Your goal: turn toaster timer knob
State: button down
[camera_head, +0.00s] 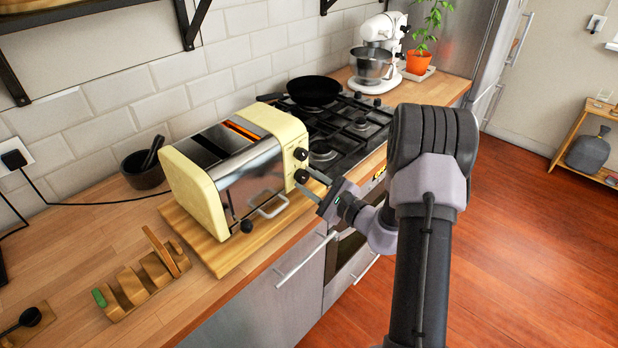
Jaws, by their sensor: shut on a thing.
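The toaster (245,178) is cream with polished metal sides and stands on a wooden board on the counter. Its right end panel carries two dark round knobs, an upper knob (300,154) and a lower knob (301,176). My gripper (303,178) reaches in from the right, its two thin fingers on either side of the lower knob and shut on it. The upper knob is clear of the fingers. The marks on the knobs are too small to read.
The gas stove (345,128) with a black pan (314,90) lies behind the toaster. A wooden rack (135,285) and a dark mortar (142,170) stand to the left. The floor at right is open.

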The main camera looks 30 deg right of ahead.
jog(key=m+p, duration=0.4)
jog(key=m, duration=0.2)
jog(key=shift+r+g, duration=0.2)
jog(key=shift+g, duration=0.2)
jog(key=m+p, duration=0.4)
jog(key=m, duration=0.2)
jog(key=shift+d+y, duration=0.1)
jog(key=shift+y, duration=0.3)
jog(key=m+p, duration=0.1)
jog(key=m, duration=0.1)
jog(key=m+p, duration=0.1)
jog(key=m, duration=0.2)
jog(key=shift+g+y+p, duration=0.3)
jog(key=shift+p, duration=0.1)
jog(key=m+p, duration=0.1)
jog(key=m, duration=0.4)
jog(key=shift+f+y+p, duration=0.1)
jog(key=shift+y+p, duration=0.2)
jog(key=shift+m, duration=0.4)
jog(key=c, duration=0.9)
grip_release()
jog(key=shift+d, duration=0.1)
jog(key=shift+c, duration=0.2)
